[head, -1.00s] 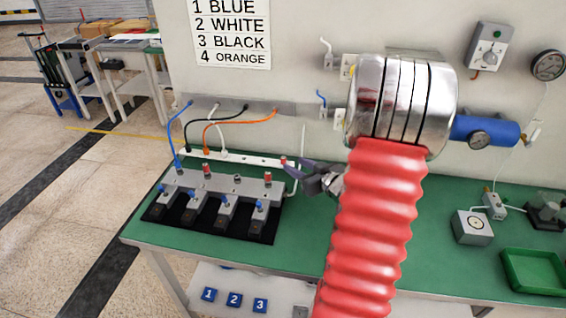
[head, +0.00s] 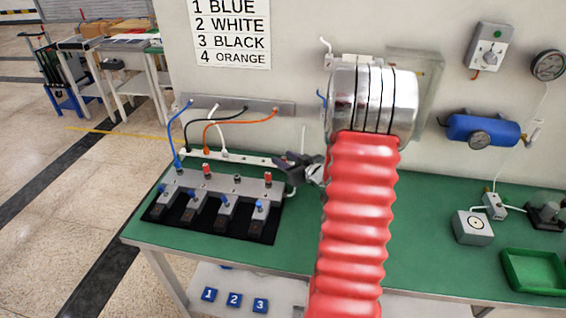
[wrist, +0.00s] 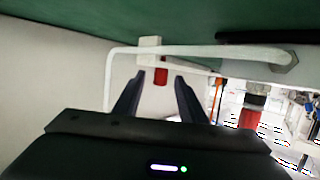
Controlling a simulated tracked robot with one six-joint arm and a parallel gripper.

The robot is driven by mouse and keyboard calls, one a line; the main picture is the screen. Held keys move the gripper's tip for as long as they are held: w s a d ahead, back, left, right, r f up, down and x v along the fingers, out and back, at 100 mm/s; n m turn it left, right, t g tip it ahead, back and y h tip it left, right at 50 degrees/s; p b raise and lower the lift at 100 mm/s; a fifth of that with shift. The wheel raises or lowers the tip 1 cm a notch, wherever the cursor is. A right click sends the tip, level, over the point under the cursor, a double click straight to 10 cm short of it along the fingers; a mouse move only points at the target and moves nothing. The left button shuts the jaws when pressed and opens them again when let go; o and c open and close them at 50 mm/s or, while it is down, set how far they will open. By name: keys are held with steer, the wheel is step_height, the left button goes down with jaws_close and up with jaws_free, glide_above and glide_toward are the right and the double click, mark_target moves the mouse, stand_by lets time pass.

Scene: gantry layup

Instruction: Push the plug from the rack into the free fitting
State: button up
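A red plug (wrist: 160,75) with a white block (wrist: 149,48) beside it stands between my gripper's fingers in the wrist view. My gripper (wrist: 158,82) is open, with a gap on both sides of the plug. In the head view my gripper (head: 282,161) is at the right end of the white rack rail (head: 244,157) and hides the plug. The grey manifold (head: 222,188) stands left of it on the bench. Red pieces sit on two of its fittings (head: 207,170) (head: 268,178). A bare grey fitting (head: 237,179) lies between them.
Blue, white, black and orange tubes run from a wall strip (head: 240,107) down behind the manifold. A white tube (wrist: 200,50) loops close past my fingers. My red arm sleeve hides part of the wall and bench. A green tray (head: 535,272) lies far right.

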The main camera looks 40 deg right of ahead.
steer(key=shift+w+f, duration=0.2)
steer(key=shift+w, duration=0.3)
steer(key=shift+d, duration=0.1)
jaws_close()
stand_by(0.3)
